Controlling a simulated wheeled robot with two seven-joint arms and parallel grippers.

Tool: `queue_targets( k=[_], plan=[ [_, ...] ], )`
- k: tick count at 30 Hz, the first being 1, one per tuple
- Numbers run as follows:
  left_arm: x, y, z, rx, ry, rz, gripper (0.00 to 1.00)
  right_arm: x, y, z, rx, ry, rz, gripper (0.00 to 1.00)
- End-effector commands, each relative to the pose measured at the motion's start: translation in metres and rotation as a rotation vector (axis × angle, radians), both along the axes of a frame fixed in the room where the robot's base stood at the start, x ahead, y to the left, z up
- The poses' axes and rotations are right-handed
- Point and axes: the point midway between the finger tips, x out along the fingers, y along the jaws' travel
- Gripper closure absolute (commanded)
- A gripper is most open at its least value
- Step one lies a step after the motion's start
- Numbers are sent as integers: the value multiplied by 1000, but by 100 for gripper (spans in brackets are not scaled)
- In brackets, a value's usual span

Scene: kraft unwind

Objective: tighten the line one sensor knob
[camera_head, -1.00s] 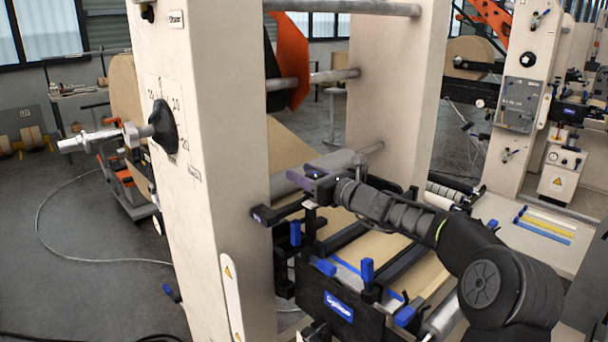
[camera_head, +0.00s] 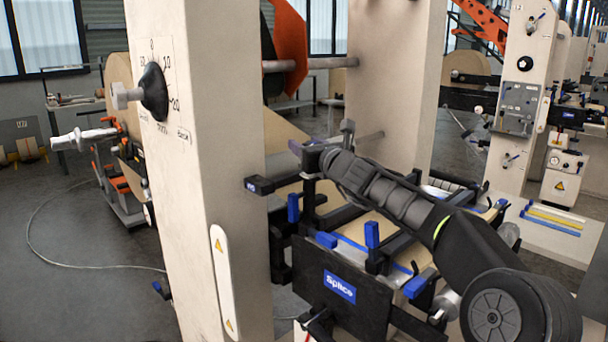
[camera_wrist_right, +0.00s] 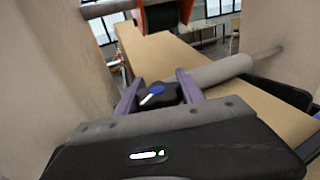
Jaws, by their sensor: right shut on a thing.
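A dark round knob with a blue and white mark (camera_wrist_right: 153,94) sits between the purple fingers of my right gripper (camera_wrist_right: 158,88) in the right wrist view. The gripper is shut on it. In the head view, my right gripper (camera_head: 302,150) is above the splice unit, beside the cream column, and its wrist hides the knob. I cannot tell from its look alone whether this is the line one sensor knob. A black dial knob (camera_head: 154,91) with a printed scale is on the near cream column (camera_head: 210,150), apart from the gripper.
The black splice unit (camera_head: 345,290) with blue handles (camera_head: 372,235) lies below my right arm. A brown web (camera_wrist_right: 165,55) and a grey roller (camera_wrist_right: 220,72) are close by the gripper. A second cream column (camera_head: 395,80) stands behind. Open floor (camera_head: 70,260) lies at the left.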

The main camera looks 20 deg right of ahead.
Motion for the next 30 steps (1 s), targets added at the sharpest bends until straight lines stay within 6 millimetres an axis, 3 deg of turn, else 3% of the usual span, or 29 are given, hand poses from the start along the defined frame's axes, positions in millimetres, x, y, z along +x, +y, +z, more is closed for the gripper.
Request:
queue_targets(
  k=[1, 6, 10, 21, 30],
  plan=[
    [0, 0, -32, 0, 0, 0, 27, -1, 3, -11, 0, -13, -28, 96],
    [0, 1, -72, 1, -2, -2, 27, -1, 0, -8, 3, -10, -166, 96],
    [0, 1, -90, 2, -2, -3, 27, -1, -4, -4, 5, -9, -283, 96],
    [0, 1, -89, 2, -3, -3, 27, -6, -16, 5, 4, -4, -564, 96],
    [0, 1, -85, 2, -2, -2, 27, -9, -20, 6, 3, -10, -651, 96]
  ],
)
